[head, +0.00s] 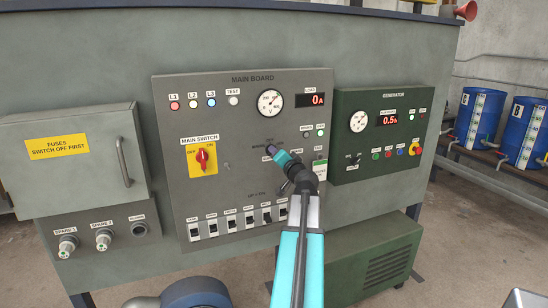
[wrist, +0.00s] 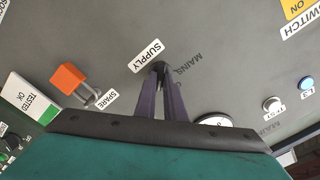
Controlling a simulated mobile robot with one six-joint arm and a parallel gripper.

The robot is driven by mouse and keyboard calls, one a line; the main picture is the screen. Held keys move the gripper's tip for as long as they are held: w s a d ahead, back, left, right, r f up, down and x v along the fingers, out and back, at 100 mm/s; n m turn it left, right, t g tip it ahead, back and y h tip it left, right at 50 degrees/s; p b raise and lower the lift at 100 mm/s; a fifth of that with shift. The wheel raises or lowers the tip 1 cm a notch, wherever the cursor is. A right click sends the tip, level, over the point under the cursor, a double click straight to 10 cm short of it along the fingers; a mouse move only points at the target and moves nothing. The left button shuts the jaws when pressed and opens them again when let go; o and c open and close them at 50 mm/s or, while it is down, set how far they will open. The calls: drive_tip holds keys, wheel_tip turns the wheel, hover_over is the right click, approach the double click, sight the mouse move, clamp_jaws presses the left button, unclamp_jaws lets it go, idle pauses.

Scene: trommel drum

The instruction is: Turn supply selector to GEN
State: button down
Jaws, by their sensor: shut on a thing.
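The supply selector (wrist: 159,66) is a small dark knob on the grey main board (head: 235,130). In the wrist view it sits beside the SUPPLY label (wrist: 146,55), with the printed word MAINS on its other side. My gripper (wrist: 160,78) has its two dark fingers closed together on the knob and largely hides it, so its pointer direction cannot be told. In the head view my gripper (head: 271,149) reaches the board right of the main switch (head: 202,158); the selector itself is hidden there. The GEN mark is not readable.
An orange padlock (wrist: 68,77) hangs near the SPARE label in the wrist view. The green generator panel (head: 381,135) stands right of the board. A row of breakers (head: 231,222) lies below my gripper. The fuse box (head: 70,160) is at left.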

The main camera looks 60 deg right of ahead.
drive_tip(key=shift+w+r+m, duration=0.1)
drive_tip(key=shift+w+m, duration=0.05)
drive_tip(key=shift+m, duration=0.95)
drive_tip(key=c, duration=1.8)
unclamp_jaws()
drive_tip(key=shift+c, duration=0.2)
